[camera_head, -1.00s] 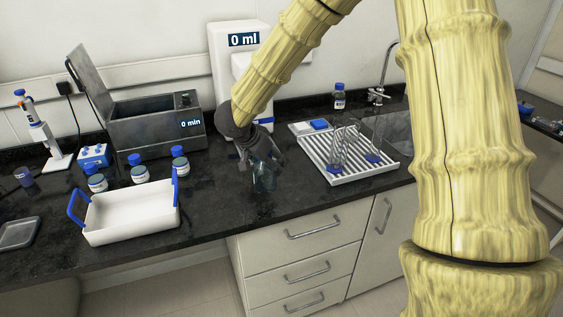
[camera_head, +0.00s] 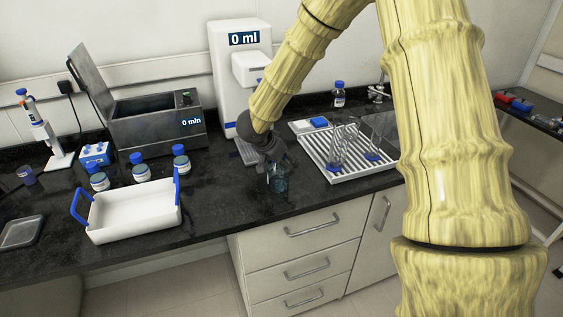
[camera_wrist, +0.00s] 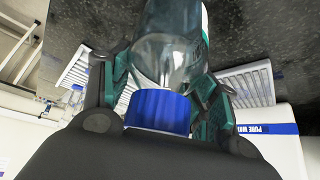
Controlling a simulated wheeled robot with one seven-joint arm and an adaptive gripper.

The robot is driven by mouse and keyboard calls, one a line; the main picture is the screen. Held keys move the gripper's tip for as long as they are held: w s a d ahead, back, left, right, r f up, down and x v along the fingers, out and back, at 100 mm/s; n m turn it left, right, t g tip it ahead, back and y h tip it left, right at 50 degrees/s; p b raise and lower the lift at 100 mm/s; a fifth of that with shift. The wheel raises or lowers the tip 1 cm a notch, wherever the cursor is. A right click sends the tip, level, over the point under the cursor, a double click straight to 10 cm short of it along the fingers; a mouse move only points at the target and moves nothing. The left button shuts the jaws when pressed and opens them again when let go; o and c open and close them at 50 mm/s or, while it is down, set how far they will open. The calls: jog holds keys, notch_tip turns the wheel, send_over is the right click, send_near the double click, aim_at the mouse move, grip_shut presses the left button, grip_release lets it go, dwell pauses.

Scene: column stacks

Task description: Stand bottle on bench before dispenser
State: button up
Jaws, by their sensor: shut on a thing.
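A clear bottle (camera_head: 279,183) with a blue cap is in my gripper (camera_head: 277,170), low over the front part of the black bench (camera_head: 215,207). In the wrist view my gripper (camera_wrist: 165,95) is shut around the bottle (camera_wrist: 168,55), close to its blue cap (camera_wrist: 158,110). The head view does not show clearly whether the base touches the bench. The white dispenser (camera_head: 228,75), reading 0 ml, stands behind and to the left of my gripper. My arm hides part of it.
A white ribbed drying rack (camera_head: 327,172) with glassware is right of my gripper. A white tray with blue handles (camera_head: 134,228) and several blue-capped jars (camera_head: 139,171) are to the left. A grey water bath (camera_head: 158,127) stands behind. Bench is clear around the bottle.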

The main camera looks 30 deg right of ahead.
jog(key=o, duration=1.5)
jog(key=shift+f, duration=0.1)
jog(key=b+v, duration=0.1)
jog(key=v, duration=1.1)
